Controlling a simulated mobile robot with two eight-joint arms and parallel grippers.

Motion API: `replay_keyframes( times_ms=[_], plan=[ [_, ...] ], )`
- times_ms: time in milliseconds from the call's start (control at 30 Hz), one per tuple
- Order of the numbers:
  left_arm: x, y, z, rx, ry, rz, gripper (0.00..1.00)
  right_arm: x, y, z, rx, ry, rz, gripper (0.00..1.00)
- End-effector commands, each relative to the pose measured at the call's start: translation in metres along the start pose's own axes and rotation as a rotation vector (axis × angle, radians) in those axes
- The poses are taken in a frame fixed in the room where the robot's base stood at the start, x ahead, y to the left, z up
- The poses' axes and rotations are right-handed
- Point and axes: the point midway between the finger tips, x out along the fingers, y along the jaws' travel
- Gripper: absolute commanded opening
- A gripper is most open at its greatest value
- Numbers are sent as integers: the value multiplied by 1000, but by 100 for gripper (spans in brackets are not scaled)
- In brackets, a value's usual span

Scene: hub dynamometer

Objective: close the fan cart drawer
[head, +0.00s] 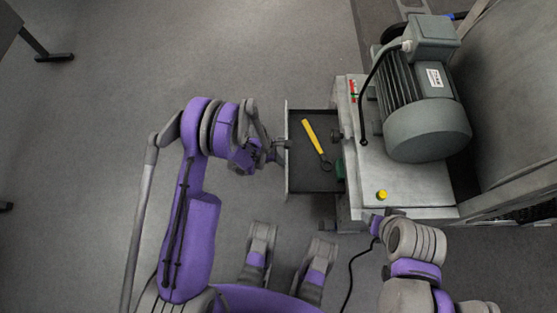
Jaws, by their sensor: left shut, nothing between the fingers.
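The fan cart (412,187) stands at the right with a grey motor on its top. Its drawer (312,189) is pulled out to the left, so its dark inside shows. A yellow-handled tool (313,137) and a small green thing (338,169) lie in the drawer. My left gripper (279,150) is shut and empty at the drawer's outer front panel, close to its middle; I cannot tell whether it touches the panel. My right arm reaches in from the lower right to the cart's near edge. Its fingers cannot be made out clearly.
The grey motor (430,127) carries a black cable down to the cart top. A yellow button (382,195) sits near the cart's front edge. A black cable (357,265) hangs to the floor beside my right arm. A large grey cabinet (512,90) stands at the right.

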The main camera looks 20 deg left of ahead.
Motion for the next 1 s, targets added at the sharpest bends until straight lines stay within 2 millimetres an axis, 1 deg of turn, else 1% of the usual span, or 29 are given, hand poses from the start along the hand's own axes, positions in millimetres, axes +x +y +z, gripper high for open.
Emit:
replay_keyframes(
  times_ms=[167, 267, 367, 467, 700, 900, 1000],
  plan=[
    [2, 0, 3, 0, 0, 0, 0, 1, 0, 0, 0, 0, 0, 61],
    [5, 0, 11, 1, -1, -1, 0, 4, 0, 1, 0, -1, 0, 61],
    [11, 0, 24, 3, -1, -2, 0, 8, 0, 2, 0, -2, 0, 61],
    [19, 0, 43, 4, -1, -3, 0, 13, 0, 3, 0, -3, 0, 61],
    [42, -1, 102, 6, -2, -3, 0, 24, 0, 6, 0, -6, 0, 61],
    [60, -1, 148, 4, -1, -2, 0, 29, 0, 7, 0, -6, 0, 61],
    [68, 0, 167, 3, -1, -2, 0, 31, 0, 7, 0, -7, 0, 61]
  ],
)
